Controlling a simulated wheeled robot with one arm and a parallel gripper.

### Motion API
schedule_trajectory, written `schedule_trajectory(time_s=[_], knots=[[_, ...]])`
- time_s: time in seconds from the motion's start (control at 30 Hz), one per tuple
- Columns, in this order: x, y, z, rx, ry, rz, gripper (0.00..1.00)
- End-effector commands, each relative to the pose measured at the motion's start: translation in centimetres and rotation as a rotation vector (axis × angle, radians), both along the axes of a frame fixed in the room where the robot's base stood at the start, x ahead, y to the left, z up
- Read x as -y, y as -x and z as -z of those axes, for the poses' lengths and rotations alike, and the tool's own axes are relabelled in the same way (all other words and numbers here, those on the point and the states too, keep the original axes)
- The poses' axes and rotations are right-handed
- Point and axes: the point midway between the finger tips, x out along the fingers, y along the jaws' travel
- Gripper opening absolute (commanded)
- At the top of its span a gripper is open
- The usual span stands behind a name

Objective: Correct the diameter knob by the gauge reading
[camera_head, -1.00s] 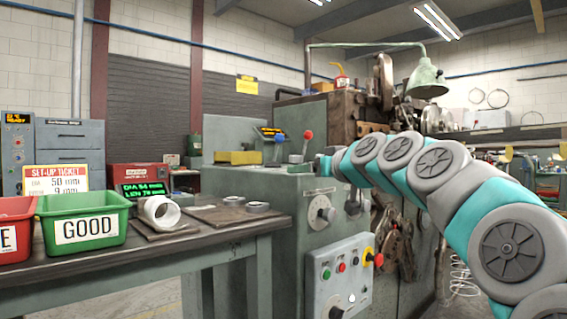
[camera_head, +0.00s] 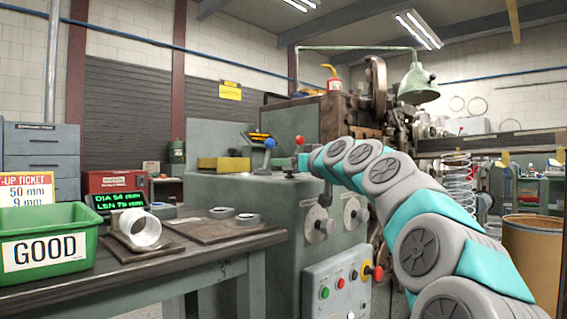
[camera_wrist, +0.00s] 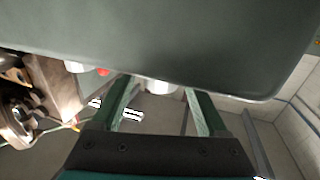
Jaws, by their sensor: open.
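Two pale round dials with knobs, a left one (camera_head: 318,226) and a right one (camera_head: 352,213), sit on the grey-green machine's front. Their labels are too small to read. The gauge display (camera_head: 119,200) shows green text, which looks like DIA 54 mm, with a length line below. The set-up ticket (camera_head: 27,188) shows 50 mm and is cut off at left. My gripper (camera_wrist: 160,104) is open, with its green fingers apart and nothing clearly between them. In the head view my arm's end is beside the machine front, above the dials; its fingers are hard to make out there.
A button panel (camera_head: 337,281) with a red knob is below the dials. The bench (camera_head: 200,256) at left holds a green GOOD bin (camera_head: 48,240), a white coil and grey rings. A red-knobbed lever (camera_head: 300,141) stands on the machine. A brown drum (camera_head: 531,250) is at right.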

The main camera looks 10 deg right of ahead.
Motion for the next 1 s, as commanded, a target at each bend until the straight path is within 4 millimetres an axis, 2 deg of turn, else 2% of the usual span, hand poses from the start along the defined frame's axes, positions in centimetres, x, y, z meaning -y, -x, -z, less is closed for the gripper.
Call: schedule_trajectory(time_s=[0.1,0.3,0.63,1.0], knots=[[-0.6,-1.5,0.1,-0.003,0.001,-0.001,0.77],[-1.1,-2.9,0.1,-0.002,0.003,-0.002,0.77],[-1.3,-3.2,0.1,-0.003,0.001,-0.003,0.77],[-1.2,-3.1,0.1,-0.002,0.001,-0.002,0.36]])
